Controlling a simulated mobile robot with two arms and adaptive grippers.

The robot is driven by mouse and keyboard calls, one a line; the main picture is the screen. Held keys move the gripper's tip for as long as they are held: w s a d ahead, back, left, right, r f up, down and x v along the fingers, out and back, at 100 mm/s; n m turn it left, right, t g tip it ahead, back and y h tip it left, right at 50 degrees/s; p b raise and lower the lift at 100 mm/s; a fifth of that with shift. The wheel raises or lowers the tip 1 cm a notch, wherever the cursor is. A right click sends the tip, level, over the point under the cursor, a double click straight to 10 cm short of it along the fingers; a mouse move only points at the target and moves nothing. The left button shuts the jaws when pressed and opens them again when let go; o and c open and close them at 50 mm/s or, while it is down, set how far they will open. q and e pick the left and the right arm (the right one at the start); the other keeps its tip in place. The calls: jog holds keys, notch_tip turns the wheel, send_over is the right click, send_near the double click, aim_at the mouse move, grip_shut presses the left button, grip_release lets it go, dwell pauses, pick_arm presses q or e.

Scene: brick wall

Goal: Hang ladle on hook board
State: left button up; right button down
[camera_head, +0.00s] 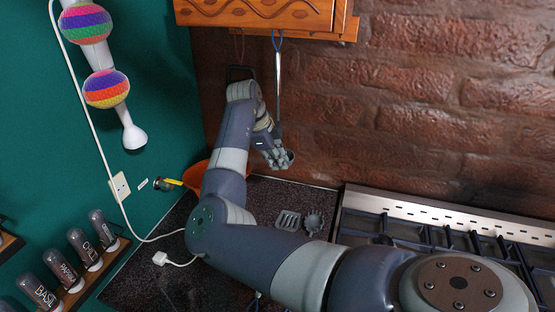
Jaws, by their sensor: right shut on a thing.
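The ladle has a long thin metal handle (278,85) that stands upright in front of the brick wall. A blue loop (278,40) at its top is level with the lower edge of the wooden board (295,34) under the cabinet. I cannot tell whether the loop is on a hook. My right gripper (277,156) is shut on the ladle low down, near its bottom end; the fingers partly hide it. My left gripper is not in view.
A reddish loop (238,45) hangs left of the ladle. A slotted utensil (288,220) and a round-headed one (314,222) lie on the dark counter. An orange bowl (194,176) is partly behind my arm. A gas hob (440,212) stands right, spice jars (84,250) left.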

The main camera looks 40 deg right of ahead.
jog(key=shift+p, duration=0.6)
dwell(1.2)
jog(key=shift+w+d, duration=0.35)
jog(key=shift+d, duration=0.35)
jog(key=shift+w+d, duration=0.3)
jog(key=shift+d, duration=0.35)
dwell(0.8)
jog(key=shift+w+f, duration=0.1)
jog(key=shift+f, duration=0.65)
dwell(0.9)
dwell(0.3)
jog(key=c, duration=1.6)
grip_release()
jog(key=v, duration=1.2)
jog(key=shift+d, duration=0.1)
